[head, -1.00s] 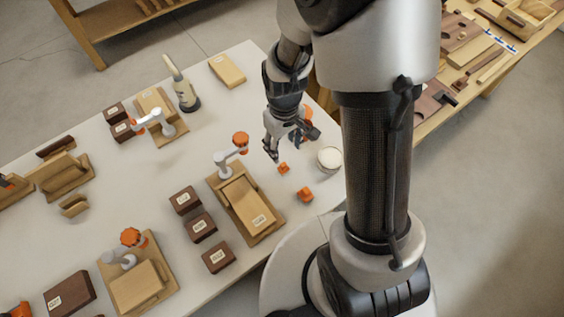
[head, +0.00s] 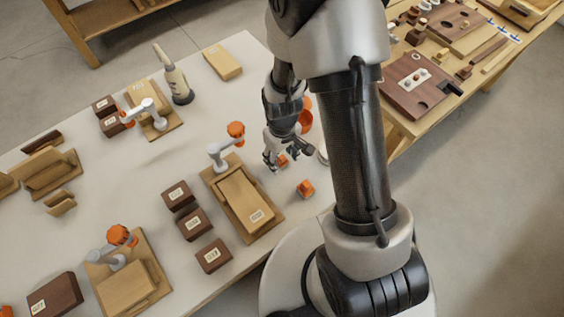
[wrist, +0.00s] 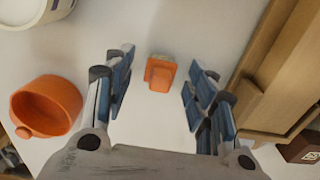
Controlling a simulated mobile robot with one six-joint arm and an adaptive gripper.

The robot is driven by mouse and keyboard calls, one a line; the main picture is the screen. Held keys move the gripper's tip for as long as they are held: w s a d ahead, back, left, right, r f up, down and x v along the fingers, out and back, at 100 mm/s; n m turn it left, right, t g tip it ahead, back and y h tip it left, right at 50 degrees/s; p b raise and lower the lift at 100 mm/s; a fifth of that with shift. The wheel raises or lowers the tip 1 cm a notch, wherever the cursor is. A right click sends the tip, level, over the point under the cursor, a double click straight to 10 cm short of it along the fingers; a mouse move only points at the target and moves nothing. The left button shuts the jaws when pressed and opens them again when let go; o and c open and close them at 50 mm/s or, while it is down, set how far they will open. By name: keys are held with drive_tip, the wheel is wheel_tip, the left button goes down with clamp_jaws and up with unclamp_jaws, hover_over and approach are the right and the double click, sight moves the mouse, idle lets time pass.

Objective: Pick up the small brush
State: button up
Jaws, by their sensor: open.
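No thing is plainly a brush by its shape. A small orange block-like piece with a pale edge (wrist: 160,73) lies on the white table and may be the small brush. In the wrist view it sits centred between the two fingers, with a gap on both sides. My gripper (head: 273,162) is open and empty, pointing down.
An orange round bowl (wrist: 45,105) and a white tub (wrist: 30,12) stand beside my gripper. A wooden fixture (wrist: 280,75) is close on the other side. Dark labelled blocks (head: 195,223) and an upright pale bottle-like tool (head: 177,82) stand further left on the table.

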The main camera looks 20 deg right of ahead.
drive_tip(key=shift+r, duration=0.1)
drive_tip(key=shift+c, duration=0.2)
drive_tip(key=c, duration=0.8)
drive_tip(key=shift+c, duration=0.2)
